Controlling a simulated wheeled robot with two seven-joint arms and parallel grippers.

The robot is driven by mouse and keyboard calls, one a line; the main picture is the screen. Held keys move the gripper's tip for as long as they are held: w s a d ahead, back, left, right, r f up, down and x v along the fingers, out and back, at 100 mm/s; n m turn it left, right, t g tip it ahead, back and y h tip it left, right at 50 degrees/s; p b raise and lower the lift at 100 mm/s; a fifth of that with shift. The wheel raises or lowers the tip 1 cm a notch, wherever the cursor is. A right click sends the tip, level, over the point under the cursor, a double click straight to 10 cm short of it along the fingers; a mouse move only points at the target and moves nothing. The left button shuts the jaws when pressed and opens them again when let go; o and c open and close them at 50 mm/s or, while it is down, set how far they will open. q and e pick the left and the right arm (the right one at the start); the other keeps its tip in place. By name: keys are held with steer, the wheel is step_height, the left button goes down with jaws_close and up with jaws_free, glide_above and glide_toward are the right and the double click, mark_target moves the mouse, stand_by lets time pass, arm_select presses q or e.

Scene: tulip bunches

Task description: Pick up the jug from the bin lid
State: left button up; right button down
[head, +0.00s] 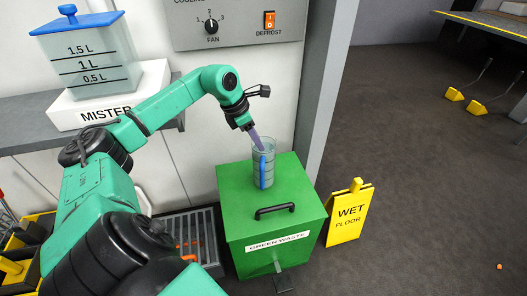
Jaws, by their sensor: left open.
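The jug (268,155) is clear, with a blue handle on its near side, and stands upright on the bin lid (230,187). The lid tops a green bin labelled GREEN WASTE (252,243) and has a black handle in front of the jug. My left gripper (258,144) is open, its purple fingers pointing down at the jug's rim. The fingers overlap the upper left of the jug in the picture; I cannot tell whether they touch it or reach inside. My right gripper is not in view.
A tank with a blue lid (88,58) stands on a white MISTER box (108,97) on the left shelf. A yellow WET FLOOR sign (348,214) stands right of the bin. A floor grate (205,233) lies left of it. The floor at right is mostly clear.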

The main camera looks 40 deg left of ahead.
mark_target(266, 153)
arm_select(q)
steer(key=x, duration=0.7)
steer(key=shift+w+f, duration=0.15)
steer(key=shift+w, duration=0.05)
jaws_close()
steer(key=shift+s, duration=0.1)
stand_by(0.8)
